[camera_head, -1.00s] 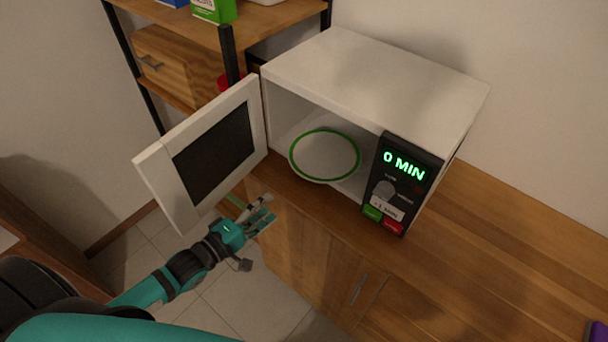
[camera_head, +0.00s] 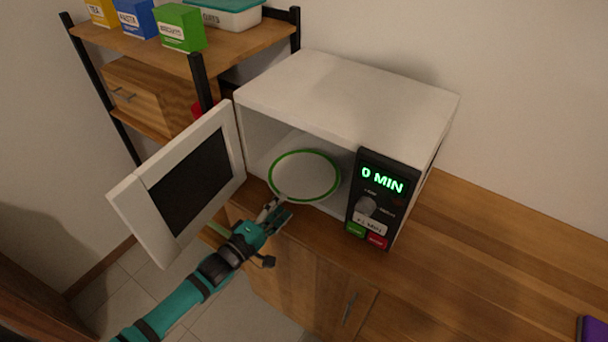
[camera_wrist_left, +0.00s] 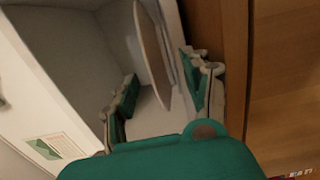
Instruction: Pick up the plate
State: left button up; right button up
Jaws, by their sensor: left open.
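The plate (camera_head: 304,176) is white with a green ring and lies inside the open microwave (camera_head: 345,100). In the left wrist view the plate (camera_wrist_left: 153,55) shows nearly edge-on, between and beyond the two fingers. My left gripper (camera_head: 279,209) is open and empty at the front of the microwave opening, close to the plate's near rim. The left gripper (camera_wrist_left: 163,92) also shows in the wrist view with its fingers spread apart. I cannot tell whether a finger touches the plate. My right gripper is in neither view.
The microwave door (camera_head: 185,183) stands open to the left of my left arm. The control panel (camera_head: 382,198) reads 0 MIN. The wooden counter (camera_head: 490,260) is clear to the right, apart from a purple item (camera_head: 592,331). A shelf (camera_head: 238,46) with boxes stands behind left.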

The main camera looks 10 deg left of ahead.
aim_at(293, 196)
pick_arm(q)
jog(key=p+x, duration=0.1)
jog(key=x, duration=0.4)
jog(key=shift+d, duration=0.25)
jog(key=shift+s, duration=0.1)
jog(key=shift+c, duration=0.3)
grip_shut()
